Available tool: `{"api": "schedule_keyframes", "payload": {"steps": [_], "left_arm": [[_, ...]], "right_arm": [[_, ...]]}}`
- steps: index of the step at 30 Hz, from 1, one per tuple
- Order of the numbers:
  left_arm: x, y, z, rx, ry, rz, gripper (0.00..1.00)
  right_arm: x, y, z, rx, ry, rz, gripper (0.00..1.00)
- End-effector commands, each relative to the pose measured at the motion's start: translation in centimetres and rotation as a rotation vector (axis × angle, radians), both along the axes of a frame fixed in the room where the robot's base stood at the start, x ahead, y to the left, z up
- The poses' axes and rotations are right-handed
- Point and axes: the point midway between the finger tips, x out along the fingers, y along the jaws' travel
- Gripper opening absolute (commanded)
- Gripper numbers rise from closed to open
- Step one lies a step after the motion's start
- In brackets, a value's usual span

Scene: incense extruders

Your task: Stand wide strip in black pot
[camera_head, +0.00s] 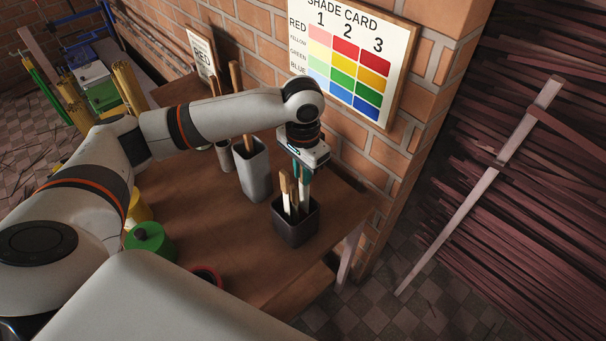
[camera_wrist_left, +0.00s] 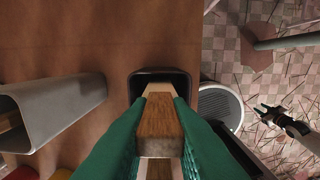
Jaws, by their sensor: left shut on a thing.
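The black pot (camera_head: 296,226) stands near the right end of the wooden table. In the head view, pale strips with brown upper ends (camera_head: 286,188) lean inside it. My left gripper (camera_head: 303,168) is above the pot, pointing down, its teal fingers shut on a pale strip (camera_head: 304,193) that reaches down to the pot. In the left wrist view, a brown block-like end (camera_wrist_left: 160,125) lies between the green fingers, with the pot's dark rim (camera_wrist_left: 160,73) beyond. The strip's lower tip is hidden. A dark gripper (camera_wrist_left: 271,114), apparently my right, shows low at the right; its jaw state is unclear.
A tall grey container (camera_head: 252,172) with a wooden stick stands left of the pot. A green round container (camera_head: 150,240) and a red ring (camera_head: 206,275) are nearer. A shade card (camera_head: 345,60) hangs on the brick wall behind. The table's right edge is close to the pot.

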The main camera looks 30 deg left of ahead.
Motion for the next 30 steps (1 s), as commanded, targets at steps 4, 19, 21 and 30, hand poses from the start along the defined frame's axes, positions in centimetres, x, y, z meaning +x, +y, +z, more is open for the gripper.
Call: {"api": "schedule_keyframes", "payload": {"steps": [4, 19, 21, 30], "left_arm": [[0.0, 0.0, -1.7, 0.0, 0.0, 0.0, 0.0], [0.0, 0.0, -2.1, 0.001, -0.001, 0.0, 0.35], [0.0, 0.0, -2.1, 0.0, -0.001, 0.0, 0.39], [0.1, 0.0, -1.8, -0.001, -0.003, 0.0, 0.39]], "right_arm": [[0.0, 0.0, 0.2, 0.001, 0.0, 0.0, 0.36], [0.0, 0.4, 0.2, 0.005, 0.0, -0.002, 0.36], [0.0, 0.4, 0.2, 0.005, 0.001, -0.002, 0.36], [0.0, 0.4, 0.0, 0.004, 0.001, -0.002, 0.36]]}}
